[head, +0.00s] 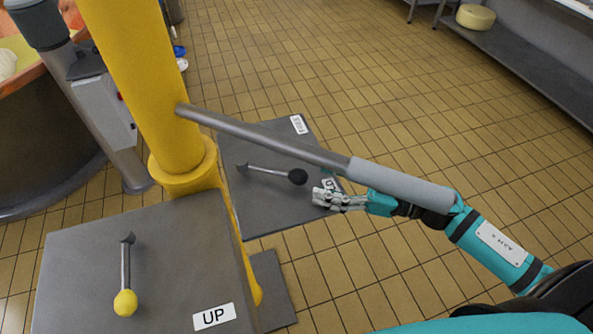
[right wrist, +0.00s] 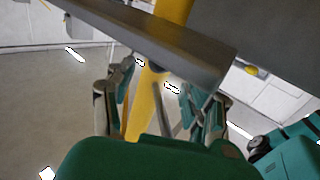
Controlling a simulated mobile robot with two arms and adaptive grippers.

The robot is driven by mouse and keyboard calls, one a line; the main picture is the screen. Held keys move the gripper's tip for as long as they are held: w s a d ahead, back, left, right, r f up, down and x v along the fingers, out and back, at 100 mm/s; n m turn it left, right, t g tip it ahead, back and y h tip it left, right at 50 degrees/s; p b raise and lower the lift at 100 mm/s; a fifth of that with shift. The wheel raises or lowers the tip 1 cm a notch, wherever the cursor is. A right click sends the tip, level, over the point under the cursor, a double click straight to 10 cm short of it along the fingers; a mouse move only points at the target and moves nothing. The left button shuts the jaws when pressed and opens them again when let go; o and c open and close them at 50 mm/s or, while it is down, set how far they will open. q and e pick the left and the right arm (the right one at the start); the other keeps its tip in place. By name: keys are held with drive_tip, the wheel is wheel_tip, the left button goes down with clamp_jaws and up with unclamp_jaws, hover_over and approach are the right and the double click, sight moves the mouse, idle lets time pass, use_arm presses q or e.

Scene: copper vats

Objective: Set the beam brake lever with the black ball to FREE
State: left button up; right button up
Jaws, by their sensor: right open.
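The lever with the black ball (head: 298,176) lies over a dark grey plate (head: 265,215) beside the yellow column, in the head view. Its thin rod runs from a pivot at the left to the ball at the right. A white label (head: 298,124), seemingly FREE, sits at the plate's far edge; another label (head: 329,184) near the ball is partly hidden by my gripper. My right gripper (head: 318,197) is open, just right of and below the ball in the picture, with nothing between its fingers. In the right wrist view its fingers (right wrist: 160,100) are spread; I cannot make out the ball there.
A grey bar with a thick sleeve (head: 400,185) reaches from the yellow column (head: 145,80) across, over my right forearm. A yellow-ball lever (head: 125,303) stands on a nearer grey box with an UP label (head: 214,316). Tiled floor right of the plate is clear.

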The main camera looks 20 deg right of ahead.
sight(296, 174)
drive_tip(key=p+x, duration=0.1)
drive_tip(key=x, duration=0.5)
drive_tip(key=shift+w+a, duration=0.2)
drive_tip(key=shift+a, duration=0.15)
clamp_jaws()
